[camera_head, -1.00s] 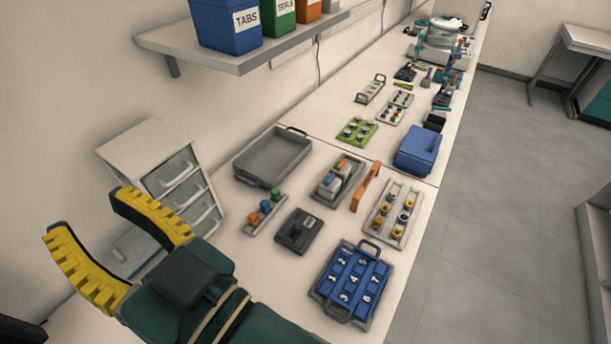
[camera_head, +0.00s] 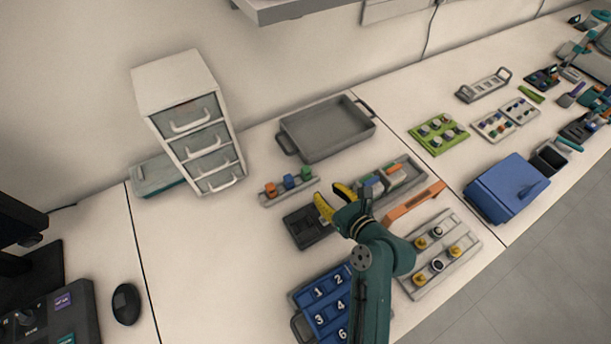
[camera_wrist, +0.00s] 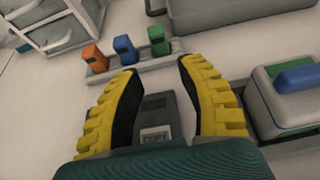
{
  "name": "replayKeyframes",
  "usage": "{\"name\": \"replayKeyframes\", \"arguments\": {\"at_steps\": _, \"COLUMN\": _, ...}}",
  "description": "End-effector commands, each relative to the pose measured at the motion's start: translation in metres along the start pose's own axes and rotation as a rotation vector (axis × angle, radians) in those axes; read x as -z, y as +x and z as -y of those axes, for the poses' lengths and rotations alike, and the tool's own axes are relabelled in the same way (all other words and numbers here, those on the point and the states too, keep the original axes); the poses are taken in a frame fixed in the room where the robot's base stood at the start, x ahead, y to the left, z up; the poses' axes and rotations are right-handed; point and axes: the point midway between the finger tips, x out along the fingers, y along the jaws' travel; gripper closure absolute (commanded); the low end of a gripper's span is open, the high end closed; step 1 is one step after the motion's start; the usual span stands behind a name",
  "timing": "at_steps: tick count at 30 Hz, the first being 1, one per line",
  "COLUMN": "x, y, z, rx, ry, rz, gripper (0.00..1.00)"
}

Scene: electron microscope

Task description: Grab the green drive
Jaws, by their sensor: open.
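The green drive (camera_head: 305,173) stands at the right end of a small grey rack (camera_head: 275,197), beside a blue drive (camera_head: 289,182) and an orange drive (camera_head: 271,189). In the wrist view the green drive (camera_wrist: 158,42) stands upright beyond my fingertips, roughly in line with the gap between them. My gripper (camera_head: 333,198) is open and empty with yellow ribbed fingers, over the far right part of a dark flat box (camera_head: 302,230). In the wrist view my gripper (camera_wrist: 160,70) shows both fingers spread, apart from the drives.
A grey tray (camera_head: 330,148) lies just behind the rack. A white drawer unit (camera_head: 185,120) stands to the left. A grey holder with coloured blocks (camera_head: 408,168) and an orange bar (camera_head: 413,202) lie to the right. A blue numbered tray (camera_head: 318,312) is in front.

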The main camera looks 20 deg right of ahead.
Motion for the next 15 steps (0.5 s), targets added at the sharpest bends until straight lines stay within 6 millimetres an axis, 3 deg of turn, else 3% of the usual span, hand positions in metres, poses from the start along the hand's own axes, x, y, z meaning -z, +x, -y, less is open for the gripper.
{"name": "replayKeyframes", "arguments": {"at_steps": 4, "x": 0.003, "y": 0.037, "z": -0.001, "rx": -0.003, "ry": -0.004, "rz": 0.000, "gripper": 0.61}}
{"name": "replayKeyframes", "arguments": {"at_steps": 11, "x": 0.001, "y": 0.064, "z": -0.001, "rx": -0.001, "ry": -0.006, "rz": 0.001, "gripper": 0.61}}
{"name": "replayKeyframes", "arguments": {"at_steps": 15, "x": 0.002, "y": 0.090, "z": -0.004, "rx": -0.002, "ry": -0.007, "rz": 0.002, "gripper": 0.61}}
